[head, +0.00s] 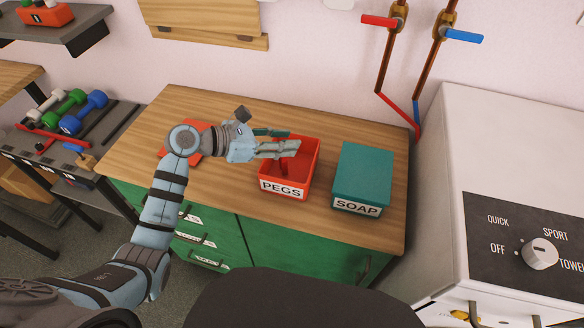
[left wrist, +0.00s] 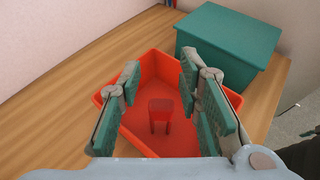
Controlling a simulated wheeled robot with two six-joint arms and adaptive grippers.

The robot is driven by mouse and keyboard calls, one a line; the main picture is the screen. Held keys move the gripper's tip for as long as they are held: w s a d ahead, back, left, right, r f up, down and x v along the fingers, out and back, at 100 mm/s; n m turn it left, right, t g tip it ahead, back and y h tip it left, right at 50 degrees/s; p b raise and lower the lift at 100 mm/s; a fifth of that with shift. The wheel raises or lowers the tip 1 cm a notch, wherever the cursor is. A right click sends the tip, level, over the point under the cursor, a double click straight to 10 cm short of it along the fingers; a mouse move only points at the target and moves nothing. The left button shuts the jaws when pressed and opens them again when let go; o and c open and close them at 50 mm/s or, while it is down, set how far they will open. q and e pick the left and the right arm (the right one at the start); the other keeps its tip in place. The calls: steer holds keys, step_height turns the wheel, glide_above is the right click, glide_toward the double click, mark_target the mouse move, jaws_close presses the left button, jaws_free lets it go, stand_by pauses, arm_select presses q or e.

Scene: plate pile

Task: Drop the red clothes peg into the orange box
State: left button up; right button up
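The orange box (head: 270,186), labelled PEGS, stands open on the wooden counter; it fills the middle of the left wrist view (left wrist: 130,134). My left gripper (head: 287,141) is over the box, and its two green-padded fingers are wide apart in the left wrist view (left wrist: 159,80). The red clothes peg (left wrist: 160,110) shows between and beyond the fingers, inside the box outline, touching neither finger. I cannot tell whether it rests on the box floor or is still above it. My right gripper is not in view.
A teal box (head: 364,172) labelled SOAP stands right of the orange box. A flat orange-red thing (head: 206,139) lies on the counter (head: 232,188), partly behind my left arm. A white machine (head: 500,150) stands to the right. Dumbbells (head: 72,109) sit on a rack at left.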

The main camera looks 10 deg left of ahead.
arm_select(q)
steer(key=shift+o, duration=0.5)
steer(key=v, duration=1.1)
steer(key=shift+s+a+r, duration=0.15)
steer(key=shift+a+r, duration=0.1)
steer(key=shift+a, duration=0.1)
steer(key=shift+f, duration=0.1)
